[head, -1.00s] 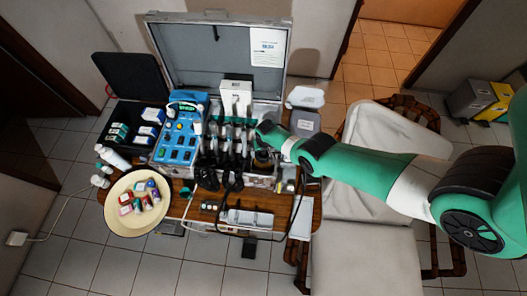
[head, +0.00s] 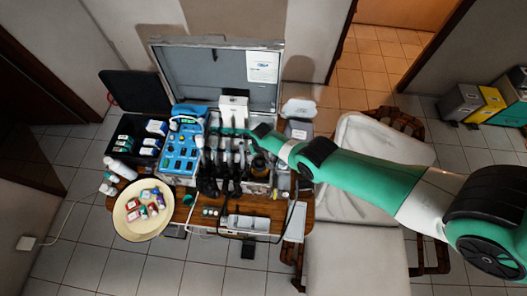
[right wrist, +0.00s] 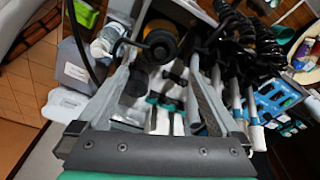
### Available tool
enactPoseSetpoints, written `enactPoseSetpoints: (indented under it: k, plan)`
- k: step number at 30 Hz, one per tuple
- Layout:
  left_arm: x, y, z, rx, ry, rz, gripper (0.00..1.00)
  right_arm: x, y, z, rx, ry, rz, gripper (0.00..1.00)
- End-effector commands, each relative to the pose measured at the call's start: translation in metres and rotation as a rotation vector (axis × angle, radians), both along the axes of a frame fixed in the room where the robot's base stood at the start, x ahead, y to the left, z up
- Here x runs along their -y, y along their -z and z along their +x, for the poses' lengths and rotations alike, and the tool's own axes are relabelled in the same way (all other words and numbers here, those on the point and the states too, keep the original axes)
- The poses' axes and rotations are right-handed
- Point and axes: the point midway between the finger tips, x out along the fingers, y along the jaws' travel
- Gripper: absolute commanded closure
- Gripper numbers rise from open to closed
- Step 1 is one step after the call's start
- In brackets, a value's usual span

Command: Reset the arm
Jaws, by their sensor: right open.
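My right arm comes in from the right in the head view. Its right gripper (head: 236,132) is over the back right part of the open metal case (head: 215,70), in front of a white box (head: 234,108). In the right wrist view the two fingers of the right gripper (right wrist: 168,60) are spread apart with nothing held between them. Below and beyond them are black coiled cords (right wrist: 255,40), pale handpieces (right wrist: 252,118) and a round dark cap. I cannot tell whether the fingers touch anything. My left gripper is not in view.
A blue control unit (head: 182,145) stands left of the handpieces. A cream plate (head: 132,226) with small coloured boxes is at the table's front left. A black case (head: 135,95) with boxes stands at the left. A reclining chair (head: 355,250) is at the right.

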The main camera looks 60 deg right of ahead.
Motion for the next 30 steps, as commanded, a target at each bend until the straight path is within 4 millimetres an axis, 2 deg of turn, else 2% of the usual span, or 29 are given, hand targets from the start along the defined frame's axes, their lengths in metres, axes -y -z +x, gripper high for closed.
enactPoseSetpoints:
  k: [15,17,19,20,23,24,26,27,29,30]
  plan:
    - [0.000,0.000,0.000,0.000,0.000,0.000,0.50,-0.004,0.000,0.002,0.000,-0.009,0.000,0.00]
    - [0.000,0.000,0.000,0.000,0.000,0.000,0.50,-0.015,-0.002,0.009,0.005,-0.038,-0.002,0.00]
    - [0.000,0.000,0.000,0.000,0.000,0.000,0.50,-0.028,-0.016,0.033,0.048,-0.082,-0.016,0.00]
    - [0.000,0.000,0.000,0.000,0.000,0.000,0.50,-0.031,-0.025,0.048,0.082,-0.096,-0.027,0.00]
    - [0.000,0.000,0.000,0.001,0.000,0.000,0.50,-0.044,-0.074,0.108,0.240,-0.147,-0.070,0.00]
    - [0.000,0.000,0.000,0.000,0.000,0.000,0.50,-0.050,-0.100,0.133,0.314,-0.165,-0.088,0.00]
    - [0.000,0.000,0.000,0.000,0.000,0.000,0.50,-0.060,-0.141,0.167,0.427,-0.197,-0.112,0.00]
    - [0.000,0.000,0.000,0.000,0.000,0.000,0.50,-0.068,-0.170,0.186,0.503,-0.218,-0.129,0.00]
    - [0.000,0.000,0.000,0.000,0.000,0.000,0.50,-0.081,-0.215,0.211,0.616,-0.250,-0.153,0.00]
    - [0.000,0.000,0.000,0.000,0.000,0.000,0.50,-0.089,-0.248,0.225,0.693,-0.271,-0.169,0.00]
